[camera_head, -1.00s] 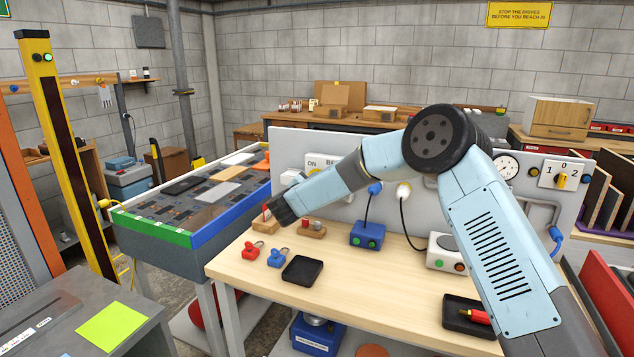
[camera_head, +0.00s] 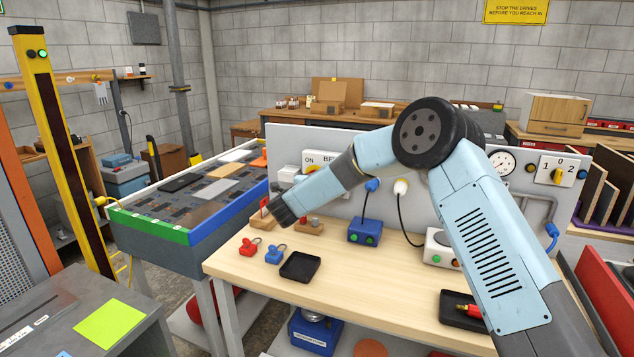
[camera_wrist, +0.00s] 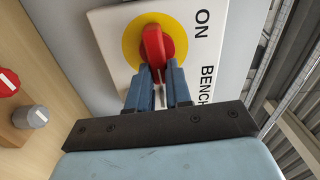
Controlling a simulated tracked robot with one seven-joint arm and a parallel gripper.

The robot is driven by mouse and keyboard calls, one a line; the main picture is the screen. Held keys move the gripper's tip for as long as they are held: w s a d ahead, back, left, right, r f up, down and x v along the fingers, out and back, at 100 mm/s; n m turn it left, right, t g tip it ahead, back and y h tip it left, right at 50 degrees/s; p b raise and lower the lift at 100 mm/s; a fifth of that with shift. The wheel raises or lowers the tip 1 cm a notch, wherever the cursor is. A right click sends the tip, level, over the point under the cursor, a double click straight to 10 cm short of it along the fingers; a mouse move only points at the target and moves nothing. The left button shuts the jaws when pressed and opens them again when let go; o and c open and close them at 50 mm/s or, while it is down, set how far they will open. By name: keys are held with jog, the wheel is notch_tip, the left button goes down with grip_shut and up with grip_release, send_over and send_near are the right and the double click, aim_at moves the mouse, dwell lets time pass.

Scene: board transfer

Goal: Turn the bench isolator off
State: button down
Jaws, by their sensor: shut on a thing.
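The bench isolator has a white plate marked ON and BENCH, a yellow disc (camera_wrist: 130,42) and a red handle (camera_wrist: 153,43), seen close in the wrist view. My gripper's two blue fingers (camera_wrist: 158,86) are shut on the red handle, one on each side. The handle lies lengthwise up and down in that picture, with the ON word to its right. In the head view the isolator plate (camera_head: 309,158) shows at the back panel's left end, partly covered by my arm. The handle and fingertips are hidden there.
On the bench (camera_head: 350,285) lie a red padlock (camera_head: 249,247), a blue padlock (camera_head: 275,254) and a black tray (camera_head: 300,267). A blue box (camera_head: 365,231) with a cable stands against the panel. Another dial switch (camera_head: 557,172) is at the panel's right.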

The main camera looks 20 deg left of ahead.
jog(key=shift+w+d+f+m, duration=0.1)
jog(key=shift+d+f+m, duration=0.2)
jog(key=shift+m, duration=0.3)
jog(key=c, duration=1.2)
grip_release()
jog(key=shift+a, duration=0.1)
jog(key=shift+o, duration=0.8)
jog(key=shift+a+r, duration=0.1)
jog(key=s+a, duration=0.1)
jog(key=s, duration=1.2)
jog(key=shift+s, duration=0.4)
